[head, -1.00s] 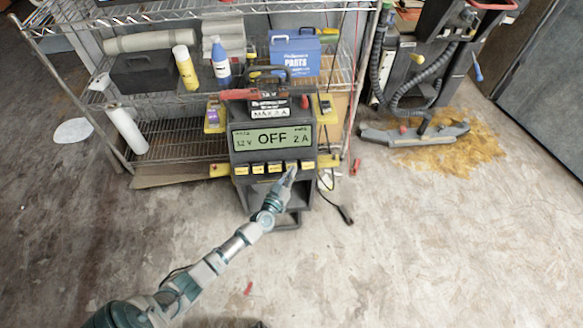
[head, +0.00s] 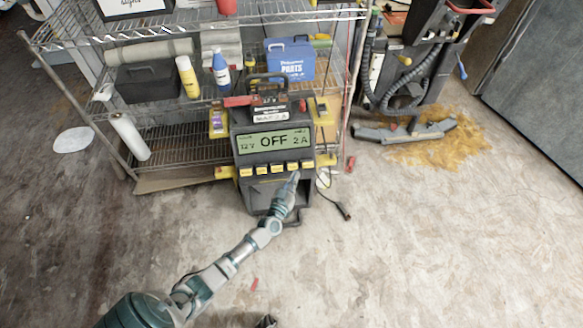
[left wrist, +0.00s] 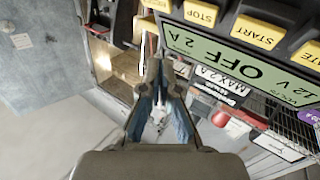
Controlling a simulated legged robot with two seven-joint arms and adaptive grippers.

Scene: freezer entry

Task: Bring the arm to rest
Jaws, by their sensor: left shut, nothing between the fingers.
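My left arm reaches in from the bottom left of the head view. Its gripper (head: 294,180) is shut and empty, just in front of the charger's row of yellow buttons, near the right end. Whether it touches the panel cannot be told. The dark charger (head: 238,172) stands in front of the rack, and its green screen (head: 273,141) reads 12 V, OFF, 2 A. In the left wrist view the closed fingers (left wrist: 160,78) hold nothing. The screen (left wrist: 255,62) and the yellow START button (left wrist: 256,32) and STOP button (left wrist: 201,13) show upside down beyond them.
A wire rack (head: 180,100) behind the charger holds bottles, a blue parts box (head: 290,60) and a dark case (head: 148,82). A floor machine's wide nozzle (head: 405,132) lies right on a brown stain (head: 440,152). A cable plug (head: 343,210) lies on the floor. The front floor is mostly clear.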

